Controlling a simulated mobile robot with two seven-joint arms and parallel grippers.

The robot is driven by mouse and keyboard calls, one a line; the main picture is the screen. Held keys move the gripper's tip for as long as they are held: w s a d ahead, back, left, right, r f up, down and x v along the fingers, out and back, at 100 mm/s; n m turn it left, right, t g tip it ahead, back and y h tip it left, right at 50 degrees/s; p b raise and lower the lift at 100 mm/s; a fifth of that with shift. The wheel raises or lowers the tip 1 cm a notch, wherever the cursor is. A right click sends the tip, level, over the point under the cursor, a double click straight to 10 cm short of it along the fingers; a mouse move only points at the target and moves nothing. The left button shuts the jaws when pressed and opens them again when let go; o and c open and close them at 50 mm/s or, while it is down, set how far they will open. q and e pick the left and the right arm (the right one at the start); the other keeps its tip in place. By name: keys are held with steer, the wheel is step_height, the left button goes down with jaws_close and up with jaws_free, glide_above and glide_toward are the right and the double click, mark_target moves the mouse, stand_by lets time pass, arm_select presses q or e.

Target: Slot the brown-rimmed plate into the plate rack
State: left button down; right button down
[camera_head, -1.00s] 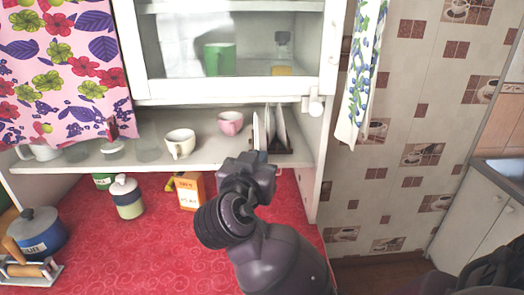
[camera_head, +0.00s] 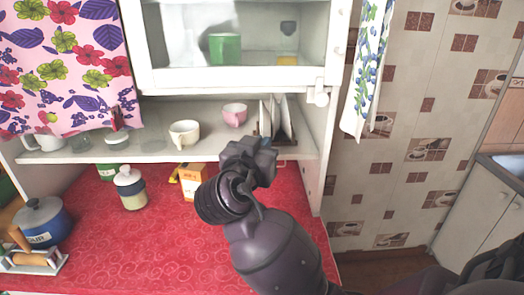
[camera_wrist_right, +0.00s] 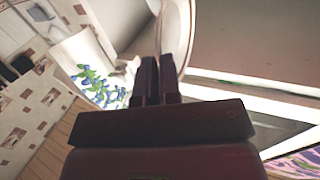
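The brown-rimmed plate (camera_wrist_right: 174,32) shows in the right wrist view as a pale disc with a thin brownish edge, standing at my fingertips. My right gripper (camera_wrist_right: 158,75) has its two fingers close together, shut on the plate's lower edge. In the head view, the plate (camera_head: 263,114) stands nearly upright at the left of the other plates, and my right gripper (camera_head: 250,152) is just below it at the shelf front. The dark plate rack (camera_head: 292,139) stands on the shelf, partly hidden by my gripper, with white plates in it. My left gripper is out of view.
A pink cup (camera_head: 235,114) and a cream mug (camera_head: 184,133) stand left of the rack on the shelf (camera_head: 150,154). The cabinet's side wall (camera_head: 318,130) is close on the right. An orange box (camera_head: 192,180) stands on the red counter (camera_head: 150,235) below.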

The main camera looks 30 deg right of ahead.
steer(key=shift+w+d+f+b, duration=0.15)
steer(key=shift+w+d+b, duration=0.35)
steer(key=shift+w+d, duration=0.95)
steer(key=shift+w+d+f+b, duration=0.2)
steer(key=shift+w+d+b, duration=0.4)
steer(key=shift+w, duration=1.55)
steer(key=shift+w+d+f+b, duration=0.15)
steer(key=shift+w+d+b, duration=0.2)
steer(key=shift+w+d, duration=1.2)
steer(key=shift+w+a+f+b, duration=0.15)
steer(key=shift+f+b, duration=0.1)
steer(key=shift+f, duration=0.1)
steer(key=shift+w+a+f+b, duration=0.1)
steer(key=shift+a+f+b, duration=0.05)
steer(key=shift+f+b, duration=0.15)
steer(key=c, duration=1.2)
jaws_free()
steer(key=shift+c, duration=0.2)
steer(key=b+v, duration=0.1)
steer(key=v, duration=0.9)
steer(key=shift+s+a, duration=0.25)
steer(key=shift+a, duration=0.05)
